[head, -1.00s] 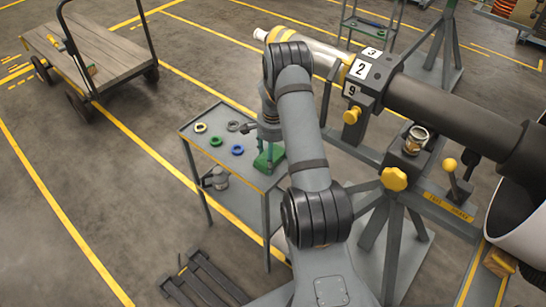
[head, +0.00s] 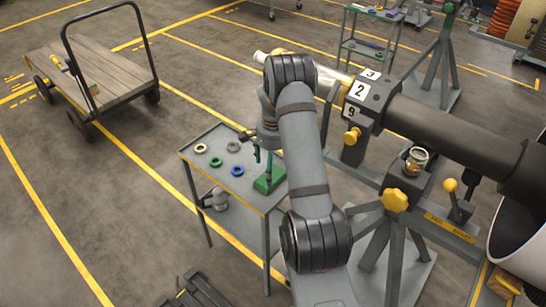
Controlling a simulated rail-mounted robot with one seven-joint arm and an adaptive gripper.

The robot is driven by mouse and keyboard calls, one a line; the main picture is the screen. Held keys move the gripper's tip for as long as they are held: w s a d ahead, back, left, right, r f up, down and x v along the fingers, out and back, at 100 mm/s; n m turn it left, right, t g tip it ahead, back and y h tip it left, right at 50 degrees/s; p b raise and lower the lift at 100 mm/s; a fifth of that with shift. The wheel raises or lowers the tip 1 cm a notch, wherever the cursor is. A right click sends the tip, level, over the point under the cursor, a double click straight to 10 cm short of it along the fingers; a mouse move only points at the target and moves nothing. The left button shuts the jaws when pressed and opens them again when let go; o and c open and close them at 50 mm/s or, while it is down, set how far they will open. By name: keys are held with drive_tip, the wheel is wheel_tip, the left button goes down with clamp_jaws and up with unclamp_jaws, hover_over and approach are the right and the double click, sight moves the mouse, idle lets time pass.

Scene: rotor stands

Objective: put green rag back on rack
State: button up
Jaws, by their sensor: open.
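No green rag is clearly recognisable as cloth. A green stand (head: 270,183) with a thin upright post is on the right part of the grey table (head: 258,200). A green ring (head: 216,162) lies among other rings on the same table. My gripper (head: 257,155) points down over the table, just left of the post. It is open, small in view and partly hidden by my arm; I cannot tell whether it touches the post. A thing that is clearly a rag rack cannot be picked out.
A wooden flatbed cart (head: 105,78) stands at the upper left, with small items on it. A shelved trolley (head: 365,45) stands at the back. A dark rotor shaft (head: 450,118) on grey stands fills the right. The floor left of the table is clear.

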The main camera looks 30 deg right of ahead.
wheel_tip(320, 180, up, 7)
idle(0.3)
